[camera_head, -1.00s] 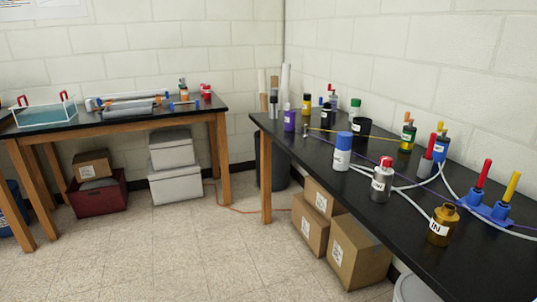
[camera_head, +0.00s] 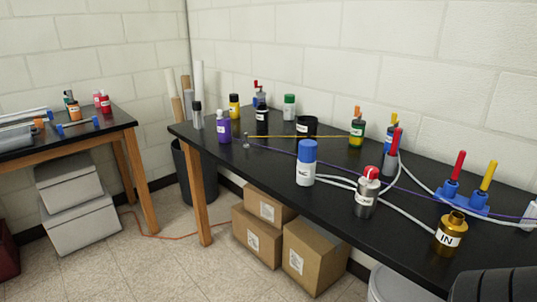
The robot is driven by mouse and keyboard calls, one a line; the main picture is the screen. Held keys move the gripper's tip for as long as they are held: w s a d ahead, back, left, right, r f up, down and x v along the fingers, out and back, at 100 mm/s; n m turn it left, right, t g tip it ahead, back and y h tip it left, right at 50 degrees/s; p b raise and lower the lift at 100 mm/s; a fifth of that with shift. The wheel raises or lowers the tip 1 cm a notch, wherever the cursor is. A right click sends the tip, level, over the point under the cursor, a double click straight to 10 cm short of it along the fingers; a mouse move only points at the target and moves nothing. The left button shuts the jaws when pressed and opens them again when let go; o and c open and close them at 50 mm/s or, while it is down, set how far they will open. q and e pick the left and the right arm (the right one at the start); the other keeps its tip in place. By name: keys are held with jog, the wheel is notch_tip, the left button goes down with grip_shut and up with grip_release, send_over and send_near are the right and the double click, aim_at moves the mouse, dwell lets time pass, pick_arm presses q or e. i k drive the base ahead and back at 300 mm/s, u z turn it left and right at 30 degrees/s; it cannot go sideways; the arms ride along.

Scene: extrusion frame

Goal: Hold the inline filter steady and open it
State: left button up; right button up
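Several canister-like items stand on the black bench, and I cannot tell for sure which is the inline filter. A brass-coloured cylinder marked "IN" (camera_head: 450,236) stands upright near the front edge at the right. A silver canister with a red and white top (camera_head: 367,193) stands upright left of it. A white canister with a blue cap (camera_head: 306,163) stands further left. Neither gripper can be made out in the head view. A dark ribbed shape cuts into the lower right corner, and I cannot tell what it is.
The black bench (camera_head: 350,235) runs along the wall. White hoses (camera_head: 405,219) and a blue valve block (camera_head: 464,203) with red and yellow handles lie at its right. A purple bottle (camera_head: 223,127) stands at the left end. Cardboard boxes (camera_head: 315,257) sit underneath.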

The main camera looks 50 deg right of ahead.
aim_at(305, 172)
jog(key=i, duration=2.7)
jog(key=z, duration=3.4)
